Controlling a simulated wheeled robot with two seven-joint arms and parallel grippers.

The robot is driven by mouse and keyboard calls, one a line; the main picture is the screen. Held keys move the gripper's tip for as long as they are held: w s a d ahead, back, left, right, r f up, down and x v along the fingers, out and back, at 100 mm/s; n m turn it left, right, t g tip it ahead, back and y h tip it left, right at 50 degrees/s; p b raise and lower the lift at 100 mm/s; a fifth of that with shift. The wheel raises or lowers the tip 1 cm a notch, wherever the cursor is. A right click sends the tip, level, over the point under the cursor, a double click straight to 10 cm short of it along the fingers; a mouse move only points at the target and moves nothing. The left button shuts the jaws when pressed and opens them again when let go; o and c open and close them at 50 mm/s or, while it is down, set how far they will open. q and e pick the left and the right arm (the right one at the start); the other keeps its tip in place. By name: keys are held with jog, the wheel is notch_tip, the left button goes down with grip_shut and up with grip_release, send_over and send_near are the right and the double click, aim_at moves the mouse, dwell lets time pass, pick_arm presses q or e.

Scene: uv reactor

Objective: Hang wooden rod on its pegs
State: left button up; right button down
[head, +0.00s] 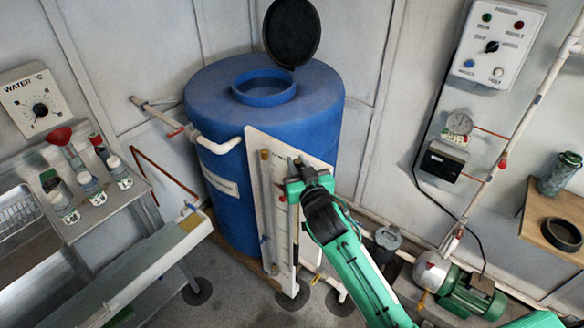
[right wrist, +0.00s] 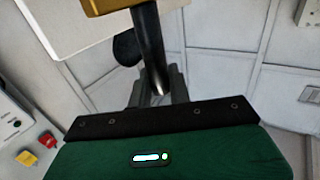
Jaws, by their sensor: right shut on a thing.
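My right gripper (head: 292,186) is in front of the white panel (head: 284,148) beside the blue tank. In the right wrist view its fingers (right wrist: 160,88) are shut around a dark, slim rod (right wrist: 148,45), which runs up from the jaws. A yellow-brown block (right wrist: 106,5) shows at the rod's upper end; I cannot tell if they touch. In the head view a thin dark upright strip (head: 296,238) below the gripper may be this rod. A brownish peg (head: 264,155) stands out at the panel's upper left. The gripper hides part of the panel. My left gripper is out of view.
The blue tank (head: 225,95) has a raised black lid (head: 291,32). A grey upright tube (head: 267,205) runs down the panel's left side. A bench with cups (head: 88,182) is at left. A green pump (head: 470,296) and a wooden shelf (head: 540,235) are at right.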

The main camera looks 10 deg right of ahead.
jog(key=shift+w+d+f, duration=0.35)
jog(key=shift+w+d, duration=0.2)
jog(key=shift+d, duration=0.15)
jog(key=shift+w+d+f, duration=0.35)
jog(key=shift+w+d, duration=0.15)
jog(key=shift+d, duration=0.2)
jog(key=c, duration=1.2)
grip_release()
jog(key=shift+f, duration=0.1)
